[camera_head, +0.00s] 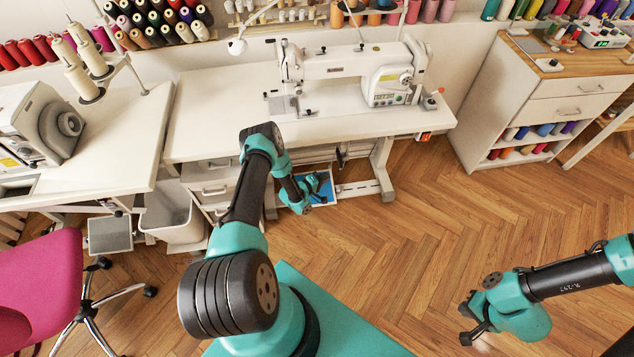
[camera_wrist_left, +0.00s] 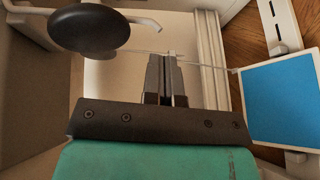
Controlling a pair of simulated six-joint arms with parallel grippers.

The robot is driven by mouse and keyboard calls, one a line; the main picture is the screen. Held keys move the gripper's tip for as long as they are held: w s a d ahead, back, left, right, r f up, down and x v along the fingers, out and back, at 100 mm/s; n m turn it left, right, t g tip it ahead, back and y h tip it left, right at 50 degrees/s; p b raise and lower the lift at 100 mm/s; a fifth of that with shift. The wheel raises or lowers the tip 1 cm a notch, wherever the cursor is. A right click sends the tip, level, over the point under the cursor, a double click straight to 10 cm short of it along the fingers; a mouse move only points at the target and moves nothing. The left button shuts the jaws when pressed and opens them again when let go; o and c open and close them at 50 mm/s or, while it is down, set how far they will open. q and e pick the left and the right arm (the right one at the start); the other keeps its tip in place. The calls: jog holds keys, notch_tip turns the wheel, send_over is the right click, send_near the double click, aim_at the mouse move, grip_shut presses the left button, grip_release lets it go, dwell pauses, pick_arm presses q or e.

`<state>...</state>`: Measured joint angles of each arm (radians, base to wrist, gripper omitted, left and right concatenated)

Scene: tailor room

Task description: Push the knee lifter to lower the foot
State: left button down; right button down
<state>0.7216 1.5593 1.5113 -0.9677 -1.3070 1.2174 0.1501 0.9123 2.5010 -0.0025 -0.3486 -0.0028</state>
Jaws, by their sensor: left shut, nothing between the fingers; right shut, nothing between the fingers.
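The knee lifter shows in the left wrist view as a black oval pad (camera_wrist_left: 90,28) on a bent metal rod, at the upper left. In the head view a dark part under the table (camera_head: 342,155) appears to be the lifter. My left gripper (camera_head: 318,188) is under the sewing table; its shut, empty fingers (camera_wrist_left: 168,62) are to the right of the pad in the wrist view, apart from it in the picture. The white sewing machine (camera_head: 345,65) stands on the table; its presser foot (camera_head: 297,90) is too small to judge its height. My right gripper (camera_head: 470,325) is shut and empty above the floor.
A blue pedal (camera_wrist_left: 285,103) lies below the table, close to my left gripper. The white table (camera_head: 220,115) is above that gripper, and drawers (camera_head: 212,185) stand to its left. A pink chair (camera_head: 40,285) is at the left. The wooden floor (camera_head: 430,235) at right is clear.

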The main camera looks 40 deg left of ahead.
pick_arm(q)
jog(key=x, duration=0.5)
jog(key=shift+w+d, duration=0.1)
jog(key=shift+w, duration=0.3)
jog(key=shift+f, duration=0.1)
